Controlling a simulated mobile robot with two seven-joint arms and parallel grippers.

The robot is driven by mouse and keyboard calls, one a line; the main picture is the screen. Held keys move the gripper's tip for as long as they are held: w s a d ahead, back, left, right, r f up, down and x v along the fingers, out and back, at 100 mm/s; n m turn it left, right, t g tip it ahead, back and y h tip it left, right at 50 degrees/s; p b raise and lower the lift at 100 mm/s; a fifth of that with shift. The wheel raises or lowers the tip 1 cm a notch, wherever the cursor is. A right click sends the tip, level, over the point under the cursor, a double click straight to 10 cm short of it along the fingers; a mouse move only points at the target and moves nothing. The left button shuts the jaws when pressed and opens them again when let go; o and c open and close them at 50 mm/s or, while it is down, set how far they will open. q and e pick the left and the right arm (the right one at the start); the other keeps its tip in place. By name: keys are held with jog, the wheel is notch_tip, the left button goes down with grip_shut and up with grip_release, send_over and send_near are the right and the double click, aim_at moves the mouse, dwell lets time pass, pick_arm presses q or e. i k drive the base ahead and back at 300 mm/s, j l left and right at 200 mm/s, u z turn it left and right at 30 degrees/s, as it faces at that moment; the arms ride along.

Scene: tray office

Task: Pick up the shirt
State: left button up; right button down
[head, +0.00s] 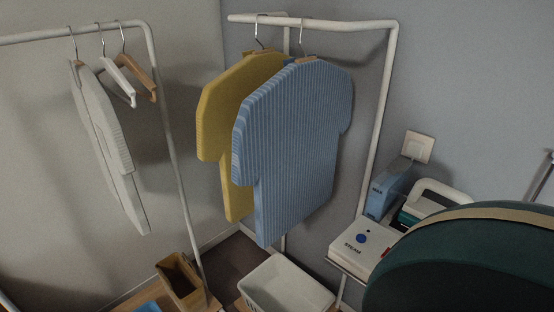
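A blue striped shirt (295,145) hangs on a hanger from the white rail (330,24) in the middle of the head view. A yellow shirt (215,115) hangs behind it on the same rail, partly hidden by the blue one. A pale grey shirt (105,150) hangs on a second white rail (75,32) at the left. The task does not say which shirt is meant. Neither of my grippers can be seen in this view.
A white and a brown empty hanger (145,78) hang beside the grey shirt. Below are a brown open box (181,284) and a white bin (285,290). A white steamer unit (362,243) and blue box (388,188) stand at the right. A large dark green rounded object (470,265) fills the lower right.

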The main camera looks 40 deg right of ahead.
aim_at(285, 133)
jog(key=z, duration=1.5)
jog(key=i+j+z, duration=0.1)
jog(key=j, duration=0.55)
jog(key=i+j+z, duration=0.1)
jog(key=j, duration=0.55)
